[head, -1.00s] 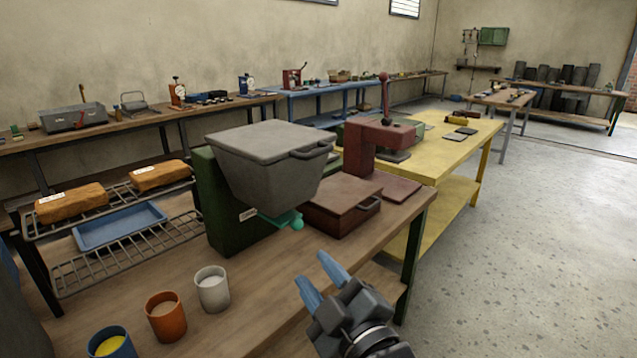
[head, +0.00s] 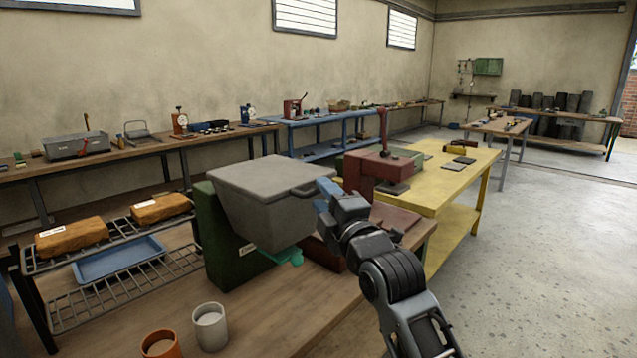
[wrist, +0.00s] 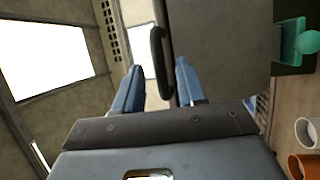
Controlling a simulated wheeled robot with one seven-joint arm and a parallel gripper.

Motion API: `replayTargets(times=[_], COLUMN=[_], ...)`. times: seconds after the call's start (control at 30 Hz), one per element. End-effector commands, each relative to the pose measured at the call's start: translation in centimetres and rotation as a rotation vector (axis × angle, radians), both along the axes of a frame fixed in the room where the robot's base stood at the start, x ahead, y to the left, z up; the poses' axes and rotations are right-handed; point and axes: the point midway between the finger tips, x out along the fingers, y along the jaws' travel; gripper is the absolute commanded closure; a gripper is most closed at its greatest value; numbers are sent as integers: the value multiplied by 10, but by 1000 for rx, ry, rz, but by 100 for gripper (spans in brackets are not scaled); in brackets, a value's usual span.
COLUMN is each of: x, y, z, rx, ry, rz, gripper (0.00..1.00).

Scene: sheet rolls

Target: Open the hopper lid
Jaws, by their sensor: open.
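The grey hopper (head: 262,215) stands on a green body at the bench's right end. Its flat grey lid (head: 265,175) lies shut on top. A dark bar handle (head: 303,189) sticks out from the lid's right edge. My gripper (head: 326,192) is beside this handle, its blue fingers partly hidden by my wrist. In the wrist view the handle (wrist: 157,60) shows between the two open blue fingers of my gripper (wrist: 158,68), with gaps on both sides.
A teal knob (head: 290,257) sits under the hopper. A dark red box (head: 322,252) is below my gripper, partly hidden. A red press (head: 372,170) stands behind on the right. Cups (head: 210,325) stand at the bench front. Wire racks (head: 120,275) are on the left.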

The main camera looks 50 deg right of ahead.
Motion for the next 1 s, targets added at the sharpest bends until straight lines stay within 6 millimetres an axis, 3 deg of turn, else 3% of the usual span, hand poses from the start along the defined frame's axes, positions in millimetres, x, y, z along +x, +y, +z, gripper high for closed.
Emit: replayTargets(times=[0.2, 0.57, 1.0], x=[22, 27, 27], y=[-8, -10, -10], z=[6, 5, 5], rx=[0, 1, 2], ry=[1, -2, -1], rz=[1, 0, 0], gripper=[60, 60, 100])
